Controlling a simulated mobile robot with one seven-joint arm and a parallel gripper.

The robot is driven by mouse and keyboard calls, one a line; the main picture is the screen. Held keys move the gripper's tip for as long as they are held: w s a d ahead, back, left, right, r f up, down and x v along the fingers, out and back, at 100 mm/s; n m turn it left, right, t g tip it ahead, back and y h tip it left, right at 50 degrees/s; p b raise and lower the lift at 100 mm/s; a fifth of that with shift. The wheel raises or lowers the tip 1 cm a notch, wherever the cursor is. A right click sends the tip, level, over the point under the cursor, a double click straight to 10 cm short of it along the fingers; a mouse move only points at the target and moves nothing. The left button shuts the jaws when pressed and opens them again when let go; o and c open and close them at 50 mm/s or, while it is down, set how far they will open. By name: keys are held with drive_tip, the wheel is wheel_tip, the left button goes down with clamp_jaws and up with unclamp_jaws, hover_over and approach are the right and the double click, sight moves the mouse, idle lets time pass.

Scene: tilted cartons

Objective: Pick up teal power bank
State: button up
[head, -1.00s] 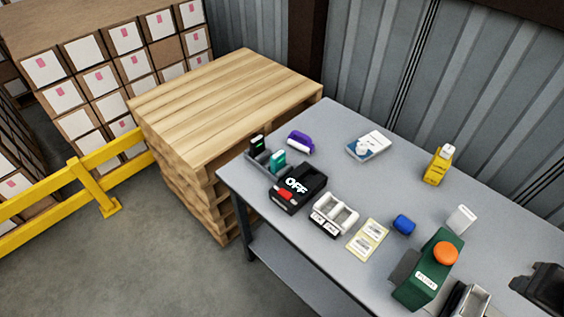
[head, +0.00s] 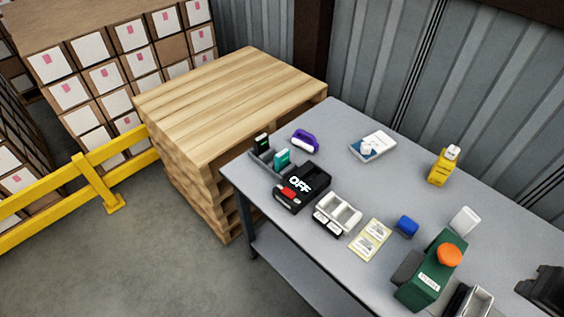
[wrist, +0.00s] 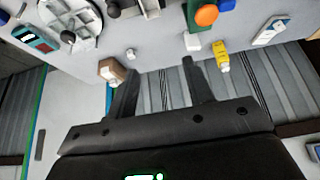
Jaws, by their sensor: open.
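The teal power bank (head: 282,158) stands upright in a grey divided holder (head: 264,164) at the table's near left corner in the head view. A black and green item (head: 262,142) stands in the same holder, beside it to the left. I cannot make my gripper out in the head view.
A black OFF box (head: 302,184) with a red part sits just right of the holder. A purple item (head: 305,140) lies behind it. A white divided tray (head: 339,212), yellow bottle (head: 444,168) and green box with orange knob (head: 430,272) stand farther right. A wooden pallet stack (head: 235,95) adjoins the table.

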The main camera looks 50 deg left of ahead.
drive_tip(key=w+a+r+n+g, duration=0.1)
drive_tip(key=w+a+r+n, duration=0.1)
drive_tip(key=w+a+n, duration=1.4)
drive_tip(key=n, duration=2)
hover_over(281, 153)
drive_tip(key=s, duration=0.4)
wheel_tip(281, 153, down, 20)
drive_tip(key=x, duration=0.5)
drive_tip(key=shift+d+f, duration=0.1)
drive_tip(key=shift+d, duration=0.15)
drive_tip(key=shift+w+x, duration=0.2)
drive_tip(key=shift+x, duration=2.5)
drive_tip(key=shift+a, duration=0.15)
drive_tip(key=shift+c, duration=0.6)
